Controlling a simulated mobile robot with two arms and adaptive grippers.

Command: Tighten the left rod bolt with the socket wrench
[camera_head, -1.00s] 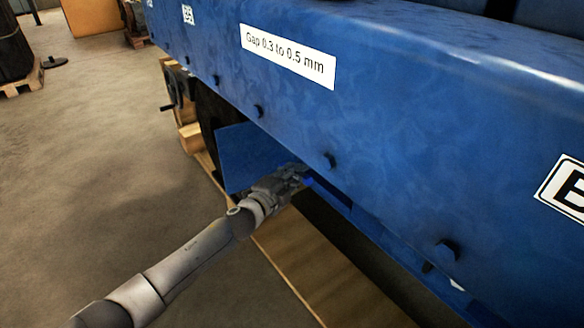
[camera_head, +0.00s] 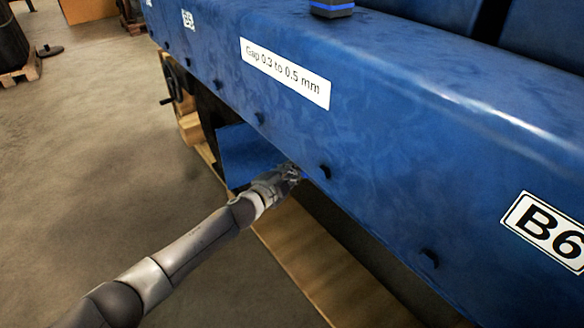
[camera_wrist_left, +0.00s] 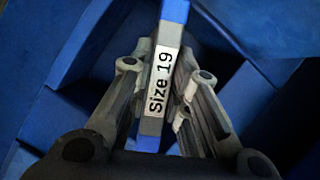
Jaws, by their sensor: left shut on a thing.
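My left gripper (camera_head: 288,173) is at the lower edge of the blue engine casing (camera_head: 400,140), by the opening under it. In the left wrist view its fingers (camera_wrist_left: 164,58) are shut on a blue and grey bar with a white "Size 19" label, which looks like the socket wrench (camera_wrist_left: 174,12). The bar runs away from the palm between the fingers. The wrench's far end is out of the wrist frame. The left rod bolt cannot be made out in either view. My right gripper is not in view.
A blue panel (camera_head: 245,152) hangs beside the opening, close to my left gripper. Dark bolt heads line the casing's side. Wooden beams (camera_head: 310,262) lie under the engine. A small blue-lit device (camera_head: 332,9) sits on top.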

